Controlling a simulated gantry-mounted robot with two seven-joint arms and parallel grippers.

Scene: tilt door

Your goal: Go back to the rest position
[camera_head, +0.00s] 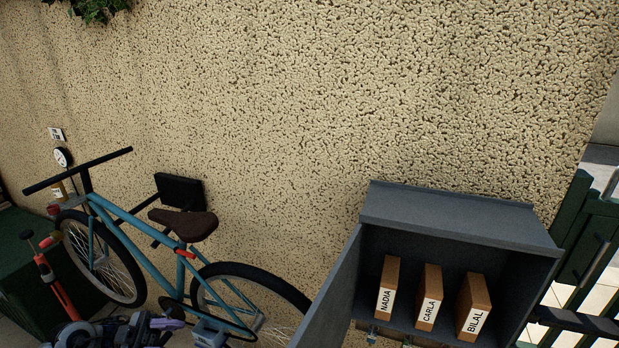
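Inside stand three brown packets with white name labels: NADIA (388,287), CARLA (429,297) and BILAL (474,306). They stand upright, side by side and apart. No gripper touches the box, its door or the packets.
A blue bicycle (143,248) leans by the wall at the left. A red pump-like tool (55,290) and dark, purple-tinged parts (110,333), unclear, are at the lower left. A green fence (585,240) stands at the right.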

